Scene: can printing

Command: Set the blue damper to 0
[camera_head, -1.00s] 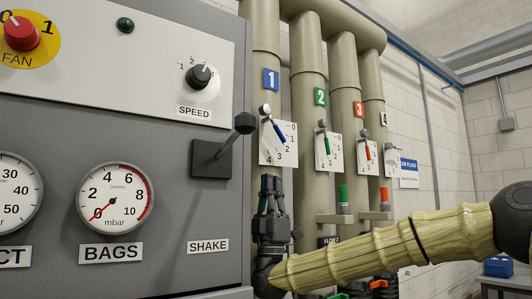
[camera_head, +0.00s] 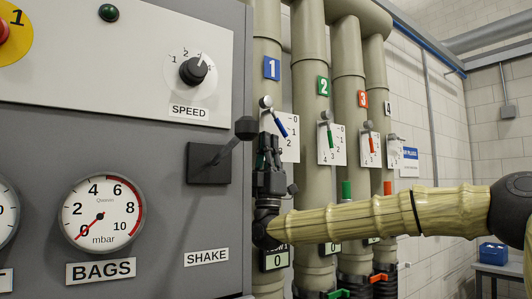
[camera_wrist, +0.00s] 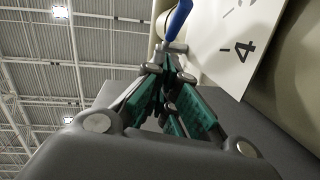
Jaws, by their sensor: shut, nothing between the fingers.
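The blue damper lever (camera_head: 281,127) is on the duct marked 1, hinged at a grey knob, over a white scale plate (camera_head: 291,148) with 0 at the top. The lever slants down to the right, pointing about between 1 and 2. My gripper (camera_head: 269,138) points up, its fingers shut and empty, just below and left of the lever, covering the plate's lower left. In the wrist view the blue lever (camera_wrist: 178,20) ends just above my fingertips (camera_wrist: 170,52). I cannot tell if they touch. The 4 on the plate (camera_wrist: 238,50) shows at the right.
A grey panel with a black shake lever (camera_head: 245,128) stands close to my gripper's left. Green (camera_head: 327,118) and red (camera_head: 371,143) damper levers are on the ducts to the right. Coloured slide handles (camera_head: 347,190) sit below them.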

